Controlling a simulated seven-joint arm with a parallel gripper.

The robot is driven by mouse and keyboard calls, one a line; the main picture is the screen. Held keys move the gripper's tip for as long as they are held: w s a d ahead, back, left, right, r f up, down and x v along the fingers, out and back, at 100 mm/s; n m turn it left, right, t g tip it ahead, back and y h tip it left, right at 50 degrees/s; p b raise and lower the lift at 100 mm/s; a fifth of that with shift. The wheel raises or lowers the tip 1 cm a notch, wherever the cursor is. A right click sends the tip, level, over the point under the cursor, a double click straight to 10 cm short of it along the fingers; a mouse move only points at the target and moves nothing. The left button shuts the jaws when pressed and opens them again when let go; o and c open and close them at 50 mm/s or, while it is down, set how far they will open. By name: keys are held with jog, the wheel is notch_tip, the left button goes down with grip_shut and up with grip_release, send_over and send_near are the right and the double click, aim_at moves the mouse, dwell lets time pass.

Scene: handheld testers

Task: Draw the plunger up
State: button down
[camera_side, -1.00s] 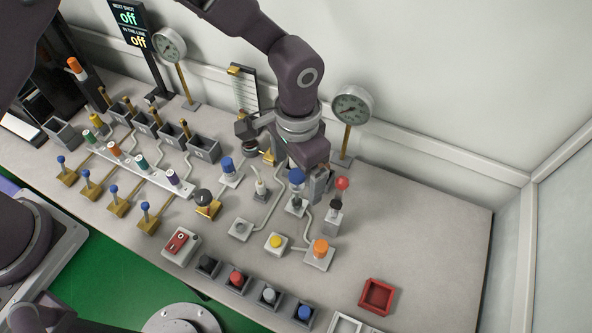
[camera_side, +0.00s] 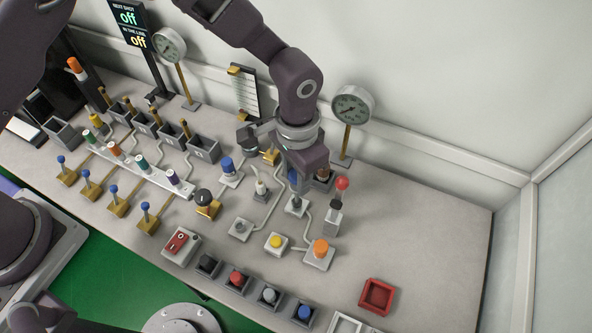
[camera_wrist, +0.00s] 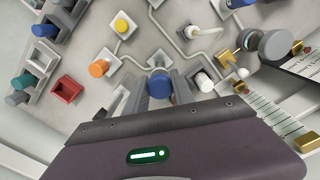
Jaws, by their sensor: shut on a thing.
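A blue-knobbed plunger stands on a small pale base (camera_side: 296,208) right of the middle of the bench; its blue knob (camera_wrist: 160,86) shows in the wrist view. My gripper (camera_wrist: 158,87) points down over it, with one finger on each side of the knob, shut on it. In the side view my gripper (camera_side: 295,178) hides most of the knob, and only a sliver of blue shows. The stem shows between the knob and the base. How far the plunger is drawn up I cannot tell.
A red-ball lever (camera_side: 342,184) stands close to the right of my gripper. A white-tipped switch (camera_side: 261,186) is on the left. An orange knob (camera_side: 320,247) and a yellow button (camera_side: 275,241) are in front. A dial gauge (camera_side: 352,107) stands behind. The bench's right side is mostly clear.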

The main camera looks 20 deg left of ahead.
dwell(0.4)
jog(key=shift+r, duration=2.85)
jog(key=shift+c, duration=0.6)
grip_release()
jog(key=shift+r, duration=0.1)
notch_tip(320, 180, up, 6)
jog(key=shift+f, duration=0.1)
